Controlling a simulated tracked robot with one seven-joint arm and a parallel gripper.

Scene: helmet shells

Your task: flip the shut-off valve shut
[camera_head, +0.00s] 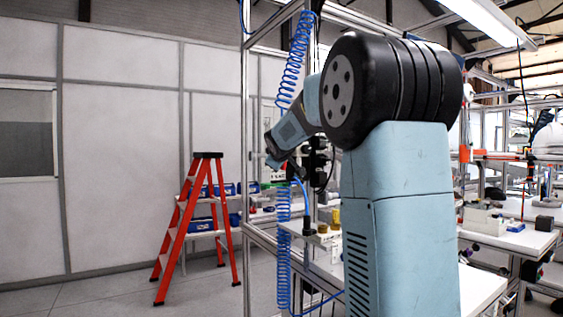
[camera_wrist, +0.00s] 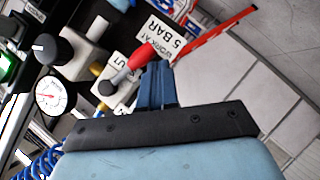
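The shut-off valve shows in the wrist view as a red lever handle (camera_wrist: 141,56) on a pale metal body, slanting up to the right. My gripper (camera_wrist: 155,66) has two blue fingers side by side with no clear gap between them. They look shut and empty. The fingertips lie beside the free end of the red handle in the picture; I cannot tell if they touch it. In the head view my arm hides most of the valve area, and the fingers cannot be made out there.
A round gauge (camera_wrist: 51,97), a black knob (camera_wrist: 45,48) and a green-lit part (camera_wrist: 6,67) crowd the left of the wrist view. A sign reading 5 BAR (camera_wrist: 168,38) stands behind the handle. A blue coiled hose (camera_head: 284,240) hangs by the frame; a red stepladder (camera_head: 178,235) stands left.

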